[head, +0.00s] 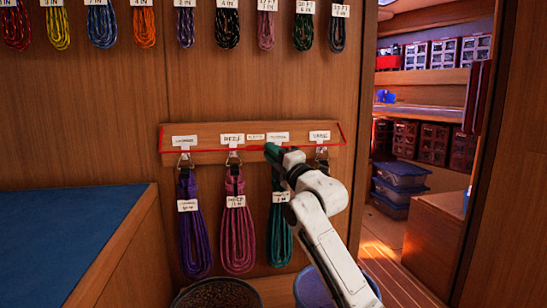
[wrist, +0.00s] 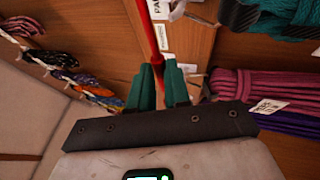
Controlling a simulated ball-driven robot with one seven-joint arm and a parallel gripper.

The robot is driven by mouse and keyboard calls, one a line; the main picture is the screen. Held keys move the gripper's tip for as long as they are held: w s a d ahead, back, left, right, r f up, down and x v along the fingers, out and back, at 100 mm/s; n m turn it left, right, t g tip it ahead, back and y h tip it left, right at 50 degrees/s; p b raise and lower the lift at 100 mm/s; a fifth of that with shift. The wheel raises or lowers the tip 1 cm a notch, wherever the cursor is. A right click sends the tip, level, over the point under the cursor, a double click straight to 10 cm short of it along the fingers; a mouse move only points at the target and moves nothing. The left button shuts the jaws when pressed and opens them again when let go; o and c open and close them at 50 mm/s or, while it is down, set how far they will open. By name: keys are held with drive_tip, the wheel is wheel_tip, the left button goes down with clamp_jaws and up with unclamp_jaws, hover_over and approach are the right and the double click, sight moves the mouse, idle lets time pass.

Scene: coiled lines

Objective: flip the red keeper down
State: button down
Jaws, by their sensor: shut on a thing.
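The red keeper (head: 210,151) is a thin red bar running along the wooden hook rail (head: 205,128), across the front of its lower part, with its ends turned up at both sides. My gripper (head: 270,151), with green fingers, is at the rail right of its middle. In the wrist view the red keeper (wrist: 153,35) runs down between the fingertips, and my gripper (wrist: 162,68) is shut on it. Purple (head: 193,230), pink (head: 238,235) and teal (head: 280,238) coils hang from hooks below the rail. The teal coil is partly behind my arm.
Another row of coils (head: 102,25) hangs above. A blue-topped bench (head: 60,225) stands at left. Two round tubs, one dark (head: 215,295) and one blue (head: 312,290), stand below. A doorway at right opens onto shelves with boxes (head: 400,188).

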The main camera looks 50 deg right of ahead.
drive_tip(key=shift+w+d+f+b, duration=0.2)
drive_tip(key=shift+w+f, duration=0.1)
drive_tip(key=shift+f, duration=0.2)
drive_tip(key=shift+w+d+f+b, duration=0.15)
drive_tip(key=shift+w+f+b, duration=0.1)
drive_tip(key=shift+f, duration=0.2)
drive_tip(key=shift+w+d+f+b, duration=0.2)
drive_tip(key=shift+w+f, duration=0.1)
drive_tip(key=shift+f, duration=0.3)
drive_tip(key=c, duration=1.1)
unclamp_jaws()
drive_tip(key=shift+w, duration=0.15)
drive_tip(key=p+v, duration=0.1)
drive_tip(key=v, duration=1)
drive_tip(key=shift+r+p, duration=0.3)
drive_tip(key=shift+r, duration=0.05)
